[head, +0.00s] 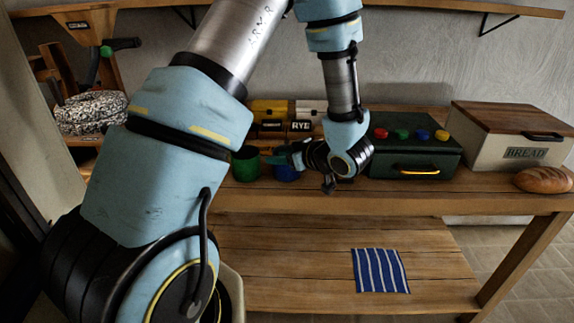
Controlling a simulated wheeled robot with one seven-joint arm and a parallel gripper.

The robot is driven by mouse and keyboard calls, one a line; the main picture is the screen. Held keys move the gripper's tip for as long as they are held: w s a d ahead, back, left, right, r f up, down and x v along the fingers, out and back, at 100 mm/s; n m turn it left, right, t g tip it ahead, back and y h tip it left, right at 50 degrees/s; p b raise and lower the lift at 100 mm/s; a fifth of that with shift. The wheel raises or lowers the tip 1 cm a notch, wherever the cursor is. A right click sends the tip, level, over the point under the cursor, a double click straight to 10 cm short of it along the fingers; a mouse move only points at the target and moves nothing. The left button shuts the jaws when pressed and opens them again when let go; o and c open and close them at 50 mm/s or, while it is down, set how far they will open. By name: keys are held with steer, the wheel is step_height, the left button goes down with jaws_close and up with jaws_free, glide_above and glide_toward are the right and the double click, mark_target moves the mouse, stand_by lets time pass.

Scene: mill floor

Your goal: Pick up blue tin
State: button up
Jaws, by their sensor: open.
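The blue tin (286,174) stands on the wooden bench, partly hidden behind and below my gripper. My gripper (278,157) reaches left from my wrist, in front of or above the tin in this view. Its fingers are small and dark here, and it is open. I cannot tell whether the fingers touch the tin or how far apart they are in depth. A green tin (245,164) stands just left of the blue one, partly covered by my arm.
A dark green box (412,158) with coloured knobs stands right of my wrist. A bread box (508,136) and a loaf (544,180) are at the right end. Yellow and RYE-labelled boxes (300,126) stand behind. A striped blue cloth (380,270) lies on the lower shelf.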

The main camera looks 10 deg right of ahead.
jaws_close()
stand_by(1.3)
